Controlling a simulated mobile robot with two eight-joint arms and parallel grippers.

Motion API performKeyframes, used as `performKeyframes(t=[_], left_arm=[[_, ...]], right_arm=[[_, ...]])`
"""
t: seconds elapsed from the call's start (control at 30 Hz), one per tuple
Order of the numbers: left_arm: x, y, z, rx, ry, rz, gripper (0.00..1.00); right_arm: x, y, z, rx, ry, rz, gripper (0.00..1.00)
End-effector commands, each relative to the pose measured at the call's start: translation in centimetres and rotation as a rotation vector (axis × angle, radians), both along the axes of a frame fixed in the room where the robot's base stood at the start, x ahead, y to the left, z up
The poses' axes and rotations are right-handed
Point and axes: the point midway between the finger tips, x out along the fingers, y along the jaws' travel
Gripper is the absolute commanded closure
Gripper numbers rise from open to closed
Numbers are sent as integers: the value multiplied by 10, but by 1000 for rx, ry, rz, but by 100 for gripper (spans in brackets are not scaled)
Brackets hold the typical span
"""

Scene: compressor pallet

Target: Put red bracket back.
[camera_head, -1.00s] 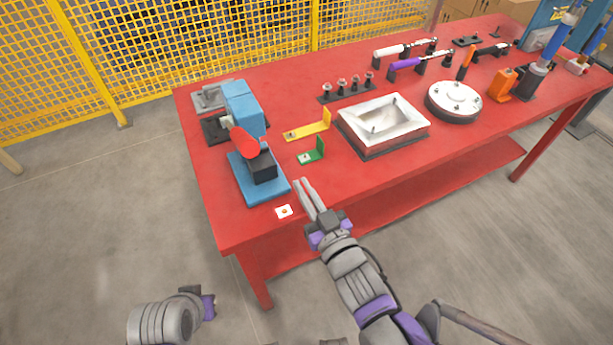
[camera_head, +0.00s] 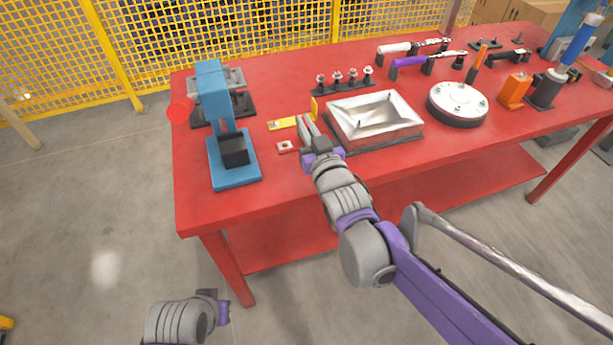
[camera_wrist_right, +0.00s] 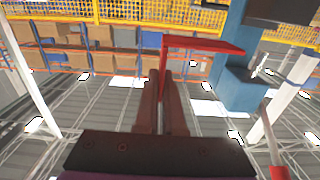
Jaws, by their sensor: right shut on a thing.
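My right gripper (camera_head: 305,127) is shut on the red bracket (camera_head: 285,147), whose flat leg with a pale square patch sticks out to the left of the fingers. In the right wrist view the red bracket (camera_wrist_right: 205,44) is an L shape, one leg between the fingers and the other reaching right. The yellow bracket (camera_head: 284,124) lies on the table just behind and left of the fingers. The green bracket is hidden behind the gripper and red bracket. My left gripper (camera_head: 220,310) is low at the front left; its fingers do not show.
A blue press (camera_head: 218,115) with a red knob (camera_head: 180,112) stands left on the red table (camera_head: 270,187). A metal tray-shaped part (camera_head: 374,118) is close to the right of the gripper. The front left table strip is clear.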

Motion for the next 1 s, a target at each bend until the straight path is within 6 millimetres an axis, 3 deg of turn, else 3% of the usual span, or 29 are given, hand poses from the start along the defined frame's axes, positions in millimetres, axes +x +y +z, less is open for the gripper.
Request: performKeyframes(t=[0.13,0.4,0.57,0.8,1.0], left_arm=[[1,0,-7,0,2,0,100],[2,0,-27,0,9,0,100],[3,0,-31,0,11,0,100],[5,0,-45,0,15,0,100],[5,0,-44,0,15,0,100]], right_arm=[[5,2,-9,0,0,0,100],[6,2,-57,0,0,0,100],[5,2,-67,0,0,0,100],[6,2,-99,0,0,0,100],[5,2,-99,0,-1,0,100]])
